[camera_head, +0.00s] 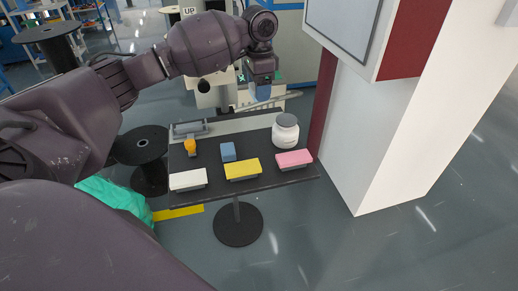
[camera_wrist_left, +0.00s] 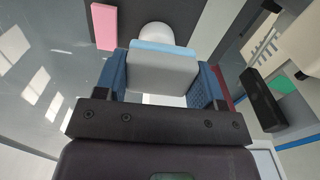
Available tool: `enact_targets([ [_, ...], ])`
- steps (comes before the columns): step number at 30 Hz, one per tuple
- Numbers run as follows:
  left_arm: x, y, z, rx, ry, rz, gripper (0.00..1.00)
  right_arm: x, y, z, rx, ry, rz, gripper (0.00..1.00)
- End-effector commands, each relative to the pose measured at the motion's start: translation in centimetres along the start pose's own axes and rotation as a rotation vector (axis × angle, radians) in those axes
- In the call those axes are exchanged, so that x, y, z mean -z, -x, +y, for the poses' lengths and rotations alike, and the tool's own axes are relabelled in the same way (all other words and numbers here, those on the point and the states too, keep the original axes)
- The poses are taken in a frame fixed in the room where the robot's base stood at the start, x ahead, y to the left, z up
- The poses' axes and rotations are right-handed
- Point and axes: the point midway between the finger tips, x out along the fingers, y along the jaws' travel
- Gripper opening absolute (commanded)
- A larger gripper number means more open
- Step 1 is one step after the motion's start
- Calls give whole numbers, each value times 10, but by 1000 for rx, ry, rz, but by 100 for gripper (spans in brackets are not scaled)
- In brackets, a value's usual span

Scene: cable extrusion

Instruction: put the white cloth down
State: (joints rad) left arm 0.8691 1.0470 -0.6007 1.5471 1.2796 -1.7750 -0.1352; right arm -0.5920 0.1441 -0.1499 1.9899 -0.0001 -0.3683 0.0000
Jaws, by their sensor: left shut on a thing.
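My left gripper (camera_head: 263,92) hangs above and behind the far right part of the table. In the left wrist view its two blue fingers (camera_wrist_left: 161,82) are shut on a grey block with a light blue edge (camera_wrist_left: 162,68). In the head view that block is hard to make out against the blue fingers. A white cloth-like block (camera_head: 188,180) with a grey underside lies on the black table (camera_head: 225,188) at its front left corner, well away from the gripper. My right gripper is not in view.
A yellow block (camera_head: 243,169), a pink block (camera_head: 294,158), a small blue block (camera_head: 228,152) and an orange item (camera_head: 190,147) lie on the table. A white jar (camera_head: 285,135) stands at its right rear. A grey tray (camera_head: 188,128) is at the left rear. A white pillar (camera_head: 385,150) stands right.

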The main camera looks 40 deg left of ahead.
Motion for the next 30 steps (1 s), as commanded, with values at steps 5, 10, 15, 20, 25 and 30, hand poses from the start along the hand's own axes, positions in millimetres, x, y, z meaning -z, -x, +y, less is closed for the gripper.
enact_targets([
  [5, 0, -2, 0, -1, 1, 1, 44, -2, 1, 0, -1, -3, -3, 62],
  [10, 0, -19, 0, -3, 2, -2, 44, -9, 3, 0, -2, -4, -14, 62],
  [15, 0, -53, 1, -5, 3, -2, 44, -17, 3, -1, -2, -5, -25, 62],
  [20, 0, -88, 0, -4, 4, -2, 44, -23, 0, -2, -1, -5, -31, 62],
  [25, 0, -126, 1, -4, 3, -3, 44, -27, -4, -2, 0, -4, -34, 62],
  [30, 1, -158, 1, -4, 4, -1, 44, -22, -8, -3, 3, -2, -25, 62],
])
